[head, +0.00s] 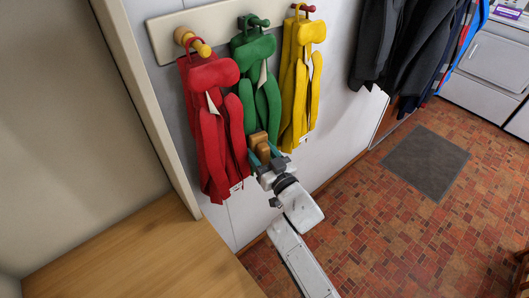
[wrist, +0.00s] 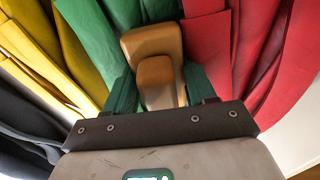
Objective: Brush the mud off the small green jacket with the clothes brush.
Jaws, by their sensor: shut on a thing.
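The small green jacket (head: 254,52) hangs from a green peg between a red and a yellow jacket. Its lower part is partly hidden behind the brush and my gripper. I can make out no mud on it. My gripper (head: 262,153) is shut on the clothes brush (head: 259,140), a brown wooden block, at the green jacket's lower end. In the wrist view the brush (wrist: 156,68) sits between the teal fingers of my gripper (wrist: 160,92), with green cloth (wrist: 90,35) behind it. I cannot tell whether the brush touches the cloth.
The red jacket (head: 208,125) hangs close on the left and the yellow jacket (head: 302,75) close on the right, both on the peg board (head: 220,22). Dark coats (head: 405,45) hang further right. A wooden surface (head: 140,255) is at lower left. A grey mat (head: 425,162) lies on open tiled floor.

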